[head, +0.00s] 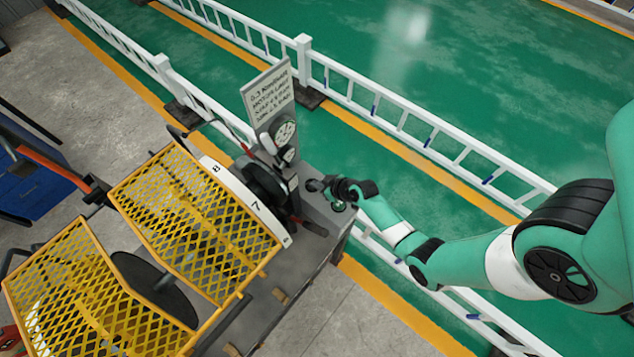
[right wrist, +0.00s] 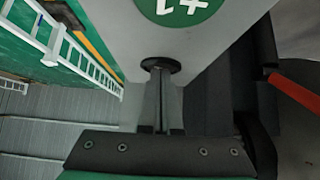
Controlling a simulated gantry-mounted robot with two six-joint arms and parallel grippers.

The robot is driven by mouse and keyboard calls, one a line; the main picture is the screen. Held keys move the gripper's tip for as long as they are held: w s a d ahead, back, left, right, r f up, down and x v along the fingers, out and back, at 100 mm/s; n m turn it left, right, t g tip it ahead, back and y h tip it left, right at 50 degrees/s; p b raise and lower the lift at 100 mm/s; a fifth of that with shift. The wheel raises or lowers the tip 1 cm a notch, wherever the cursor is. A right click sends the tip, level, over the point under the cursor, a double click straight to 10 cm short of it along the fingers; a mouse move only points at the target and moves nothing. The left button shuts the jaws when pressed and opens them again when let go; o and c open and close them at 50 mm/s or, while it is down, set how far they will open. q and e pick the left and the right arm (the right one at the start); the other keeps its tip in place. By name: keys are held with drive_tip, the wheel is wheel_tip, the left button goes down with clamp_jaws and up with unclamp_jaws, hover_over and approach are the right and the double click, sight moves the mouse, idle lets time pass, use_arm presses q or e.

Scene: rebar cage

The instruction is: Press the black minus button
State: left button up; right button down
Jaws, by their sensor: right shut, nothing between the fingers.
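A black round button (right wrist: 161,62) sits on the grey panel in the right wrist view. My right gripper (right wrist: 158,76) is shut and empty, with its fingertips at the button's lower edge. They overlap it in the picture; I cannot tell whether they touch it or press it. No minus sign is readable on it. In the head view, my right gripper (head: 332,186) is over the grey machine top, close to a dark round button (head: 314,185). My left gripper is not in view.
A sign board (head: 268,92) and round dial gauge (head: 285,132) stand behind the panel. Yellow mesh guards (head: 195,220) fill the left side. White railing (head: 430,145) runs behind. A red bar (right wrist: 292,90) projects at the right in the wrist view.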

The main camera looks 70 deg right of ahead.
wheel_tip(320, 180, up, 4)
drive_tip(key=p, duration=0.4)
drive_tip(key=shift+a+r, duration=0.1)
drive_tip(key=shift+r, duration=0.1)
drive_tip(key=p+v, duration=0.2)
drive_tip(key=v, duration=0.7)
drive_tip(key=shift+s, duration=0.3)
drive_tip(key=shift+r, duration=0.2)
